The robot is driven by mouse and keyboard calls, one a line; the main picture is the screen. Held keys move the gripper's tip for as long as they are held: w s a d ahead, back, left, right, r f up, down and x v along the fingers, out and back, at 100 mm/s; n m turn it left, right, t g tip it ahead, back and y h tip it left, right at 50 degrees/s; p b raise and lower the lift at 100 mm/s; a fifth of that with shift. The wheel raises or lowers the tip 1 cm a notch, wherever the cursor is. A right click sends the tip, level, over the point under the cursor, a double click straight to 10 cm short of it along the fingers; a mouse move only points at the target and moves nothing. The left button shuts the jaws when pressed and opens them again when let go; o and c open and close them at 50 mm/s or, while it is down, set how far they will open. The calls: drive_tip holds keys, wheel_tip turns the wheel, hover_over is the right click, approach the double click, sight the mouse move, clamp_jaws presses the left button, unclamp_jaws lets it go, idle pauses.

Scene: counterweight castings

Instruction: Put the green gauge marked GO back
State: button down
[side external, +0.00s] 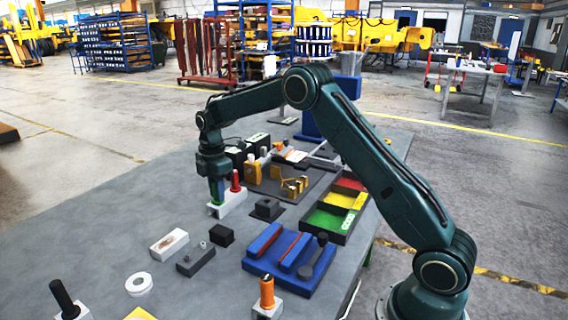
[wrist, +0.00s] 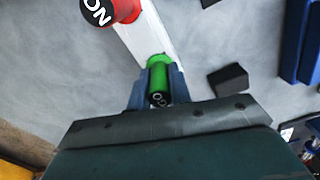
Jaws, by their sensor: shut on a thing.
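My gripper (side external: 216,181) points straight down at the left end of a white block (side external: 232,203). It is shut on the green gauge (wrist: 159,72), with one finger on each side of it in the wrist view. The gauge's dark end with white lettering faces the wrist camera. In the side view the green gauge (side external: 216,195) is upright at the left end of the block. Its lower end is hard to see, so I cannot tell how deep it sits. The red gauge (side external: 236,181) stands in the block's other end; its black cap (wrist: 97,10) reads NO in the wrist view.
A tray with red, yellow and green compartments (side external: 313,233) lies to the right. A blue rack (side external: 262,267) is in front of it. Small dark blocks (side external: 221,236) and a white block (side external: 169,244) lie nearer the camera.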

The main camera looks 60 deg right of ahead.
drive_tip(key=shift+f, duration=0.2)
drive_tip(key=c, duration=1.3)
unclamp_jaws()
wheel_tip(320, 180, up, 11)
drive_tip(key=shift+r, duration=0.7)
